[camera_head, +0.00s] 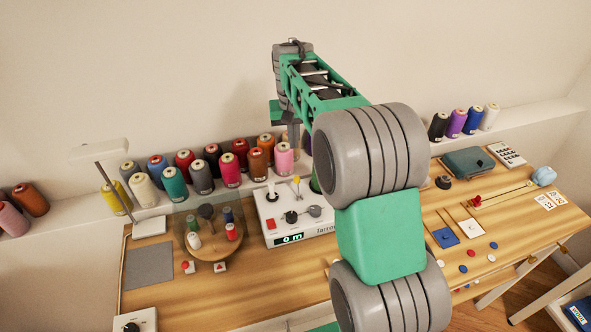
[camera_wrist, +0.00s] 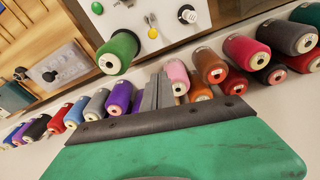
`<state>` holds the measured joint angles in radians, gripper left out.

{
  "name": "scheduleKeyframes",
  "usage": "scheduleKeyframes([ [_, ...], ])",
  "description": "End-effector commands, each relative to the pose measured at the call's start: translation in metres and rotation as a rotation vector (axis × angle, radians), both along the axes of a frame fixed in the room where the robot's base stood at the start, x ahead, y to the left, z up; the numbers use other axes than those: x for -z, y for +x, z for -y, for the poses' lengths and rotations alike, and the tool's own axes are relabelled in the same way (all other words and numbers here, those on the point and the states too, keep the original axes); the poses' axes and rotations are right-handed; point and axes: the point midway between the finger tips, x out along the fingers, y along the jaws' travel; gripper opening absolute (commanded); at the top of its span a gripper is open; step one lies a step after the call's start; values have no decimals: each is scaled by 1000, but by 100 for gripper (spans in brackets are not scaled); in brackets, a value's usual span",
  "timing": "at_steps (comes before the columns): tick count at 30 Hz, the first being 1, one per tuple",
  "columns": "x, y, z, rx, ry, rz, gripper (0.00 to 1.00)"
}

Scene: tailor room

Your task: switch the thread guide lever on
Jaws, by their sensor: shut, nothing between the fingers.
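The white winding machine (camera_head: 295,228) stands on the table in the head view, with a lit green display, a red switch and several small controls on top. A thin stalk with a yellow tip (camera_head: 296,180) rises from its back, and a dark knob (camera_head: 291,217) sits on its top. I cannot tell which part is the thread guide lever. The machine (camera_wrist: 140,20) also shows at the top of the wrist view, with a yellow part (camera_wrist: 153,32). My gripper (camera_head: 294,143) is shut and empty, above and behind the machine near the spools; its fingers (camera_wrist: 158,90) show in the wrist view.
A row of coloured spools (camera_head: 231,170) stands along the back shelf, close to my gripper. A green spool (camera_wrist: 118,50) is by the machine. A clear-covered round stand (camera_head: 210,240) with small spools is left of the machine. My arm hides the table's middle.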

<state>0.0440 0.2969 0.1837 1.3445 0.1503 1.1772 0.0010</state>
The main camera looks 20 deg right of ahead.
Motion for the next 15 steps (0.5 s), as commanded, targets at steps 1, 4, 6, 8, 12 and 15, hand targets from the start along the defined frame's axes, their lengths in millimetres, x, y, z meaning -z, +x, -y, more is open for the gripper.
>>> scheduleKeyframes([
  [1,0,0,0,0,0,0,0],
  [4,1,0,0,-1,0,0,0],
  [6,5,0,0,-1,0,-1,0],
  [8,11,1,0,-1,-1,-1,0],
  [12,37,4,2,-3,0,-4,0],
  [15,58,7,3,-1,0,-4,0],
])
